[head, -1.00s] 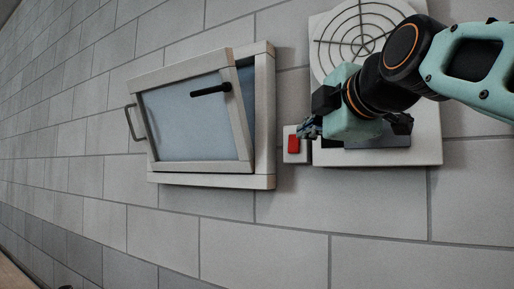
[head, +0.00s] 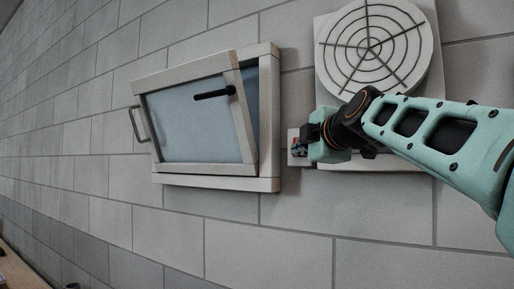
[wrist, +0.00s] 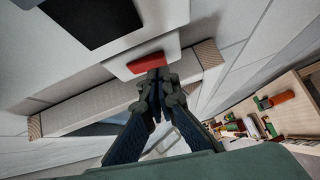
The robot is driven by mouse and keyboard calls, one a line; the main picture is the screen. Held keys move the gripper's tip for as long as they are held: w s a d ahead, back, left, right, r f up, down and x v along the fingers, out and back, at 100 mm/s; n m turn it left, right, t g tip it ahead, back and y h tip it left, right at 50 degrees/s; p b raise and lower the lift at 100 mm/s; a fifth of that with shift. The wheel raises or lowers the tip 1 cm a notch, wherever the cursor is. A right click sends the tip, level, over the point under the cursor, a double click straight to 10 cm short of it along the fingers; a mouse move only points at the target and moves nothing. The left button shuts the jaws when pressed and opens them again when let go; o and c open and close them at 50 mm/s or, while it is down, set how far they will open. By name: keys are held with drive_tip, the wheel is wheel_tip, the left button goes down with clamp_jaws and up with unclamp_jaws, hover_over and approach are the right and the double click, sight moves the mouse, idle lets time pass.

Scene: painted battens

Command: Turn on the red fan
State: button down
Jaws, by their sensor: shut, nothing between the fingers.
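The fan (head: 345,75) is a pale round housing with a dark spiral grille on a pale square wall plate; I see no red on its body. Beside its lower left corner is a small white switch plate (head: 293,161). Its red rocker (wrist: 153,62) shows in the wrist view. My gripper (head: 298,146) is shut and empty, with its fingertips over the switch in the head view. In the wrist view the closed fingertips (wrist: 158,78) overlap the lower edge of the red rocker. I cannot tell whether they touch it. The switch is mostly hidden in the head view.
A pale framed window (head: 190,120) with a dark latch bar and a metal handle stands close left of the switch, its sash tilted in the frame. The wrist view shows a wooden table (wrist: 303,110) with several small coloured objects. The tiled wall below is clear.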

drive_tip(key=shift+w+d+f, duration=0.1)
drive_tip(key=shift+w+d, duration=0.05)
drive_tip(key=shift+w, duration=0.15)
drive_tip(key=shift+f, duration=0.1)
drive_tip(key=b, duration=0.3)
drive_tip(key=shift+w+d+n+t, duration=0.15)
drive_tip(key=shift+w+n+t, duration=0.05)
drive_tip(key=shift+n+t, duration=0.1)
drive_tip(key=s+d, duration=0.1)
drive_tip(key=s, duration=1.1)
drive_tip(key=shift+d+r, duration=0.3)
drive_tip(key=shift+d, duration=0.1)
